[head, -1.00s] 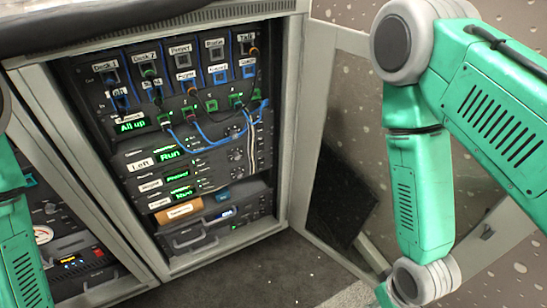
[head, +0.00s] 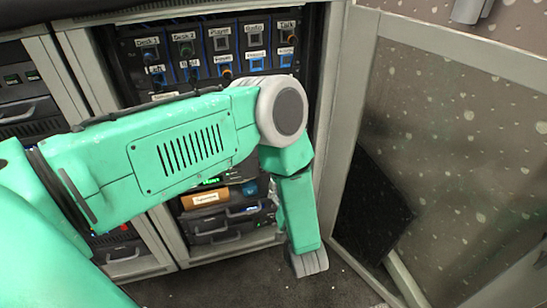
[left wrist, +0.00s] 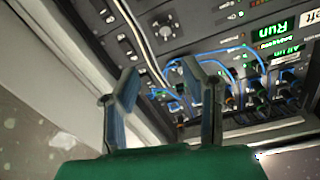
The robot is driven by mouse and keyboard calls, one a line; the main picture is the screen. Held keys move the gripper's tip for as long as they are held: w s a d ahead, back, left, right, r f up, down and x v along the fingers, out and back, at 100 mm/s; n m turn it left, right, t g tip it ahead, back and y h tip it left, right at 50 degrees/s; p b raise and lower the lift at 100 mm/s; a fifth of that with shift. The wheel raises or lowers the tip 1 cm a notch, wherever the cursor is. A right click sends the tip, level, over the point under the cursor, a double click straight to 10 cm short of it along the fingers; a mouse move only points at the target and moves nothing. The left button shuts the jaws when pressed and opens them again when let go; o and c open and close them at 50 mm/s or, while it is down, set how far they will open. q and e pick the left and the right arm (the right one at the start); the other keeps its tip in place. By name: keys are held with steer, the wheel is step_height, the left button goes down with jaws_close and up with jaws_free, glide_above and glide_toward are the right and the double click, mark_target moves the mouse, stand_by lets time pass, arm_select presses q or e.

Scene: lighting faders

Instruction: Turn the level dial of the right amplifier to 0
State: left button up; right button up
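The rack (head: 330,60) holds the amplifiers, but my left arm crosses in front of it in the head view. The right amplifier and its level dial are mostly hidden there; only a sliver of green display (head: 211,182) shows below the arm. That view is upside down. A round dial (left wrist: 164,24) shows beyond the fingertips; I cannot tell which amplifier it belongs to. My right gripper is out of view.
An open door (head: 440,150) with a glazed panel stands right of the rack. Blue cables (left wrist: 215,60) loop over the panel near the gripper. An orange-brown box (head: 205,197) sits low in the rack. Dark floor (head: 240,285) lies clear in front.

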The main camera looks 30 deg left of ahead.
arm_select(q)
steer(key=s+a+b+x, duration=0.1)
steer(key=b+x, duration=0.3)
steer(key=x, duration=1)
steer(key=shift+w+a+f, duration=0.15)
steer(key=shift+w+f, duration=0.05)
steer(key=shift+w, duration=0.1)
steer(key=shift+d+r, duration=0.1)
steer(key=shift+d, duration=0.15)
jaws_close()
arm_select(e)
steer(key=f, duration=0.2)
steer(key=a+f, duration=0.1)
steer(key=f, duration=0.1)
